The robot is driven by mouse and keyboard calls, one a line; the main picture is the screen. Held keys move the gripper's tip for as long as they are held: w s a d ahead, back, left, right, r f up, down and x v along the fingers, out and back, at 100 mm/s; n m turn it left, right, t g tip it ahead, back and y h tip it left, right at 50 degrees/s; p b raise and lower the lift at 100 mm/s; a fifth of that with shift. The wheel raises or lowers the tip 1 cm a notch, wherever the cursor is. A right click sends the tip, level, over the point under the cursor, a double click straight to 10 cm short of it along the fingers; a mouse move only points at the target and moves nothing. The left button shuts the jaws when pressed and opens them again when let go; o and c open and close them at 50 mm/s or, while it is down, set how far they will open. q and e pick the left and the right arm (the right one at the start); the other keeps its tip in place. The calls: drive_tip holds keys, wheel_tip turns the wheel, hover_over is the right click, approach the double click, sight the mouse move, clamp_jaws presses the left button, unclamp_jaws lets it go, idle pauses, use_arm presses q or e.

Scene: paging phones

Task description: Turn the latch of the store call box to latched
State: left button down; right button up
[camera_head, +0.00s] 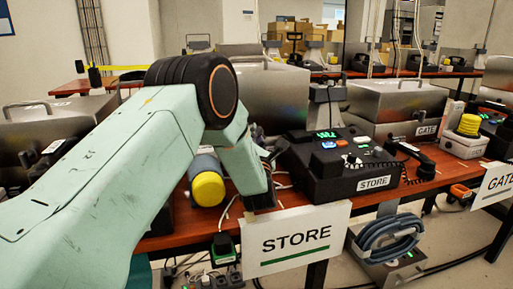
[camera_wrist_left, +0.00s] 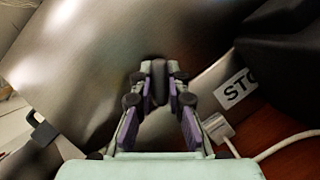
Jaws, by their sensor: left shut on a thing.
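The store call box is a brushed metal box (camera_head: 272,98) behind the store desk phone, partly hidden by my left arm. In the left wrist view its metal face (camera_wrist_left: 95,75) fills the upper left, with a partly visible STORE label (camera_wrist_left: 236,88) at the right. My left gripper (camera_wrist_left: 160,82) is shut on a dark, upright piece, apparently the latch (camera_wrist_left: 158,68), against that face. The fingers hide much of the latch, and I cannot tell its set position. In the head view the fingertips are hidden. My right gripper is not in view.
The black store phone (camera_head: 340,165) sits right of my left arm. A yellow-capped cylinder (camera_head: 207,188) lies below the arm. A STORE sign (camera_head: 295,240) hangs at the table's front edge. The gate box (camera_head: 400,105) stands farther right. A white cable (camera_wrist_left: 285,145) crosses the wood.

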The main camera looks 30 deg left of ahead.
use_arm(q)
drive_tip(key=n+y+b, duration=0.1)
drive_tip(key=n+y, duration=0.1)
drive_tip(key=n, duration=0.2)
drive_tip(key=shift+g, duration=0.3)
drive_tip(key=n+g+y, duration=0.1)
drive_tip(key=n, duration=0.2)
drive_tip(key=n+g+y, duration=0.1)
drive_tip(key=n, duration=0.3)
drive_tip(key=shift+r+y, duration=0.1)
drive_tip(key=shift+y, duration=0.3)
drive_tip(key=shift+n, duration=0.3)
drive_tip(key=c, duration=1.3)
unclamp_jaws()
drive_tip(key=shift+g, duration=0.3)
drive_tip(key=s+d, duration=0.3)
drive_tip(key=d, duration=0.1)
drive_tip(key=s+d+f, duration=0.1)
drive_tip(key=s+d, duration=0.3)
drive_tip(key=s+d+f, duration=0.1)
drive_tip(key=s+d, duration=0.2)
drive_tip(key=d, duration=0.1)
drive_tip(key=shift+s+d, duration=0.35)
drive_tip(key=shift+s, duration=0.05)
